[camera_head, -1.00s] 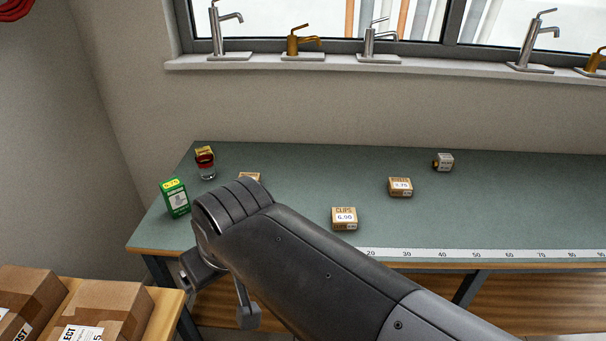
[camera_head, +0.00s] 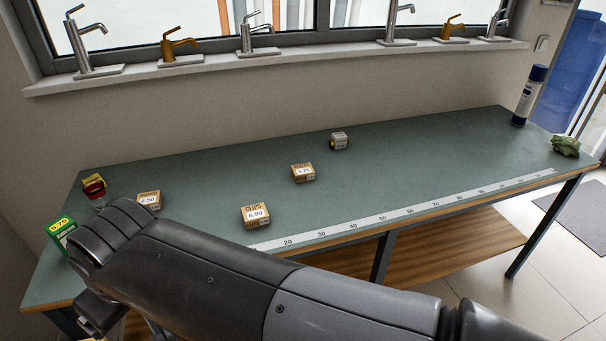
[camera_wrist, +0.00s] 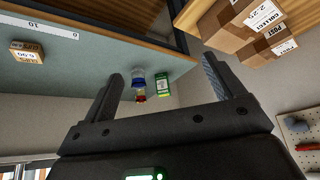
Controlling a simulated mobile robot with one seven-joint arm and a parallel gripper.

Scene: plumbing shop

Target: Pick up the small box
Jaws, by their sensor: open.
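Several small boxes stand on the green-grey bench (camera_head: 400,155). A brown box priced 6.90 (camera_head: 256,216) is near the front edge and also shows in the wrist view (camera_wrist: 27,52). A brown box priced 3.75 (camera_head: 303,173) and a smaller pale box (camera_head: 339,141) lie farther back. A brown box priced 2.50 (camera_head: 149,200) is partly behind my arm. A green box (camera_head: 61,232) stands at the left end and shows beyond the fingers in the wrist view (camera_wrist: 162,84). My gripper (camera_wrist: 163,72) is open and empty, apart from every box.
A red-lidded jar (camera_head: 95,190) and a yellow box (camera_head: 94,181) stand at the bench's left end. A spray can (camera_head: 528,95) and a green cloth-like item (camera_head: 565,146) are at the right end. A ruler strip (camera_head: 400,212) runs along the front. Cartons (camera_wrist: 235,25) show in the wrist view.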

